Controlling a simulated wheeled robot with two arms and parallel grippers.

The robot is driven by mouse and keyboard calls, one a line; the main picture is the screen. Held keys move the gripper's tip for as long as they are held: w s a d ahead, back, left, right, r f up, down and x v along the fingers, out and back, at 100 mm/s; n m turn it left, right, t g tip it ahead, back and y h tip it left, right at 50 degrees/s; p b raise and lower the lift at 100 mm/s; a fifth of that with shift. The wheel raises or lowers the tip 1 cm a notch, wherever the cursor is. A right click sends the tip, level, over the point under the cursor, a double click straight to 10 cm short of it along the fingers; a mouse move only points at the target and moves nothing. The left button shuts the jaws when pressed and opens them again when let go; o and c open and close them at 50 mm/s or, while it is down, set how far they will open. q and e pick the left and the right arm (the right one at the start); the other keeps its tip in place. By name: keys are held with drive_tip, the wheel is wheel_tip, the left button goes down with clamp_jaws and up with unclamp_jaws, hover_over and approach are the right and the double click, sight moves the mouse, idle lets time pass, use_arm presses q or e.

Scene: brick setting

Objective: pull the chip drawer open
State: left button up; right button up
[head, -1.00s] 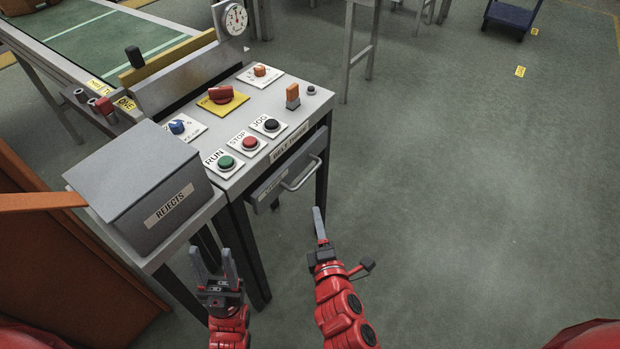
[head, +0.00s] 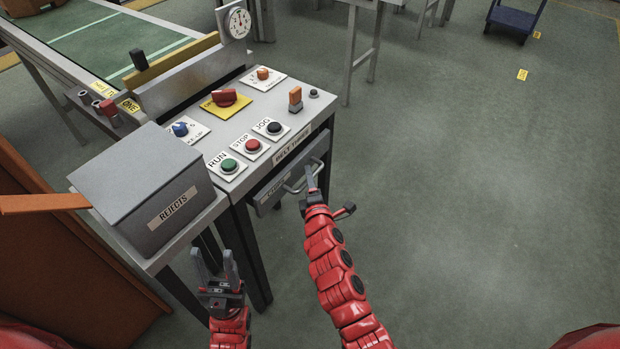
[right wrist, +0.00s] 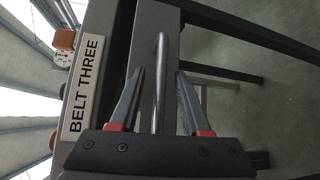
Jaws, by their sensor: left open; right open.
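My right gripper (head: 308,172) is at the handle's right part. In the right wrist view my right gripper (right wrist: 160,85) is open, and the handle bar (right wrist: 161,75) runs between its two fingers without being clamped. Part of the handle is hidden by the gripper in the head view. My left gripper (head: 214,262) is open and empty, low beside the desk leg, away from the drawer.
The desk top (head: 238,118) carries several buttons and knobs. A grey REJECTS box (head: 150,190) stands at its left. The "BELT THREE" plate (right wrist: 83,90) is just above the drawer. Desk legs stand below. The floor (head: 470,190) on the right is clear.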

drive_tip(key=shift+w, duration=0.3)
drive_tip(key=shift+f, duration=0.1)
clamp_jaws()
idle(1.2)
